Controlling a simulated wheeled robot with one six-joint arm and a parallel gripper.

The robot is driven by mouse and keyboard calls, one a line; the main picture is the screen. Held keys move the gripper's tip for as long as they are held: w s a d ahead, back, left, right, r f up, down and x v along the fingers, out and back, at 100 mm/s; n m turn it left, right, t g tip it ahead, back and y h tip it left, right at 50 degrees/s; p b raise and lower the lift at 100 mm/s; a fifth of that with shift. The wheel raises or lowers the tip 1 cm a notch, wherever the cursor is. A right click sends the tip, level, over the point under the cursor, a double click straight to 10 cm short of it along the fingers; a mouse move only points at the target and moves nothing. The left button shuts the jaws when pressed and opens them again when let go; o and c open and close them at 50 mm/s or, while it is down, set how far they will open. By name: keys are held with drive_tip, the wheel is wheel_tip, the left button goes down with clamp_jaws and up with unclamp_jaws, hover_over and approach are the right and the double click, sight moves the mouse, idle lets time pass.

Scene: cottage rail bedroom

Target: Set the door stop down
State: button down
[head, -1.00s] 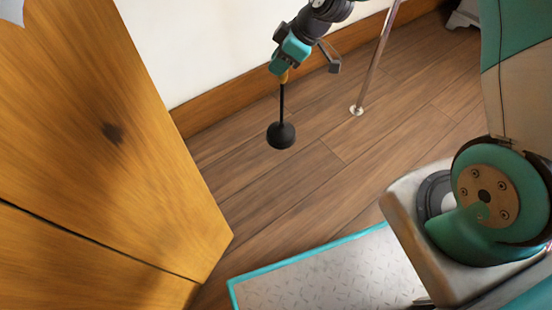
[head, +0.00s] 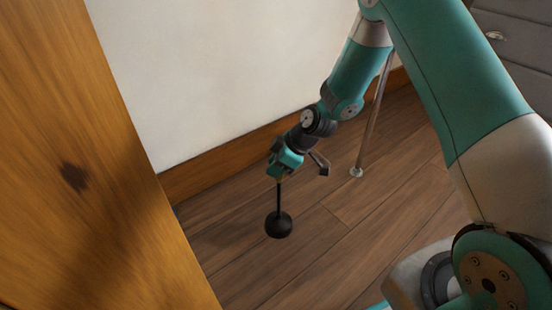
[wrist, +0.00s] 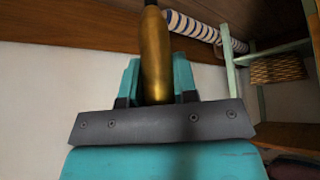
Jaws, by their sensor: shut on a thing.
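The door stop has a round black base (head: 279,225), a thin dark stem and a brass-coloured handle (wrist: 156,50). My gripper (head: 281,176) is above the base in the head view, shut on the handle at the top of the stem. In the wrist view the handle stands between the two teal fingers of my gripper (wrist: 157,82). The door stop hangs about upright, base down, over the wooden floor (head: 330,255). I cannot tell whether the base touches the boards. The base is out of the wrist view.
A wooden door or panel (head: 110,190) fills the left side. A white wall (head: 220,70) with a wooden skirting board (head: 215,168) runs behind. A thin metal pole (head: 370,125) stands right of my gripper. Grey drawers (head: 515,50) are at upper right. Floor around the base looks clear.

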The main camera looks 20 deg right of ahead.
drive_tip(key=b, duration=0.2)
hover_over(279, 198)
drive_tip(key=w, duration=0.1)
drive_tip(key=shift+a+f, duration=0.2)
drive_tip(key=shift+f, duration=0.95)
drive_tip(key=shift+a+f, duration=0.15)
drive_tip(key=shift+f, duration=1.15)
drive_tip(key=c, duration=0.9)
unclamp_jaws()
